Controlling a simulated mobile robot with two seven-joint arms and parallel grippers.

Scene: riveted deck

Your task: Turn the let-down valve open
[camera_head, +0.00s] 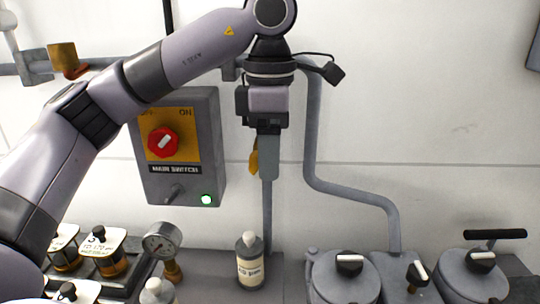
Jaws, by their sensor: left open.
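No label for the let-down valve is readable, so I cannot tell for sure which part it is. A yellow lever-like piece (254,158) hangs by the vertical grey pipe (267,220) at the middle, partly hidden behind my left gripper. My left gripper (268,165) points down in front of this pipe, beside the yellow piece; I cannot tell whether it touches it. The gripper is open, and its fingers are seen nearly edge-on with nothing visibly held. My right gripper is not in view.
A main switch box (182,185) with a red knob and a lit green lamp is on the wall. Below stand a bottle (250,262), a pressure gauge (162,241), several jars and two grey round lids (344,280) with black handles. A bent pipe (312,140) runs right of my gripper.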

